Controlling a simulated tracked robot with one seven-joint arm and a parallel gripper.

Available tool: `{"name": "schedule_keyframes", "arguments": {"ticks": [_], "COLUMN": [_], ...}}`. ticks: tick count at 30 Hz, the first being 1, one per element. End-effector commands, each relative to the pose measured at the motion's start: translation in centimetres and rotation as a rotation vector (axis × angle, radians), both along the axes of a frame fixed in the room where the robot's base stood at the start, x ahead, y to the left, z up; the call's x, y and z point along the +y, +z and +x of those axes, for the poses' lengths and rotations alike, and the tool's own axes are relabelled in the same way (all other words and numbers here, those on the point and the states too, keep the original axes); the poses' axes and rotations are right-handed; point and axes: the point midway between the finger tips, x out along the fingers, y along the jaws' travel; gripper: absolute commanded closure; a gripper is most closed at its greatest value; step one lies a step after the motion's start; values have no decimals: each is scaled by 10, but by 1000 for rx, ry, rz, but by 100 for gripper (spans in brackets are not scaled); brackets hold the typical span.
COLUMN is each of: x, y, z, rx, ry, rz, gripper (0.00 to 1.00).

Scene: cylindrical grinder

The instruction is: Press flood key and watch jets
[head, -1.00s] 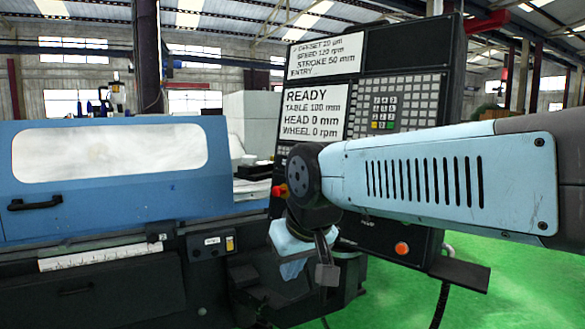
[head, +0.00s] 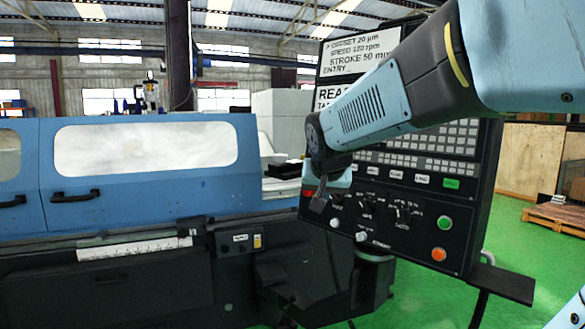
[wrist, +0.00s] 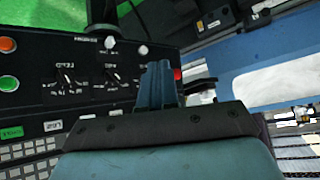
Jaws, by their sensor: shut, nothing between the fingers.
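The control panel (head: 470,222) stands right of centre, partly covered by my arm. A row of white labelled keys (head: 422,179) and a green key (head: 451,183) lies below its keypad. I cannot make out which key is the flood key. My gripper (head: 318,204) is shut and empty in front of the panel's lower left part, near a red button (wrist: 178,74). In the wrist view the gripper (wrist: 158,70) points across the panel's dials, with the keys off to the left. No jets show; the blue guard's window (head: 145,146) is hazy white.
Dials (head: 403,214), a green button (head: 444,223) and an orange button (head: 439,254) fill the lower panel. A small shelf (head: 502,283) juts out at its lower right. The grinder's blue guard (head: 150,195) is at left. Green floor is open at right.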

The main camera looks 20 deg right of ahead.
Motion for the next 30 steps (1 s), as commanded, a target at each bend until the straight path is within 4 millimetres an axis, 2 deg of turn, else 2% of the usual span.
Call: {"name": "schedule_keyframes", "arguments": {"ticks": [1,6,9,12,18,30], "x": [-13,-52,-70,-84,-95,-97], "y": [6,24,31,35,38,38], "z": [23,88,116,135,151,152], "rx": [-32,-162,-223,-267,-305,-306], "ry": [-47,-170,-218,-251,-274,-275], "rz": [11,58,87,111,133,133], "gripper": [100,100,100,100,100,100]}}
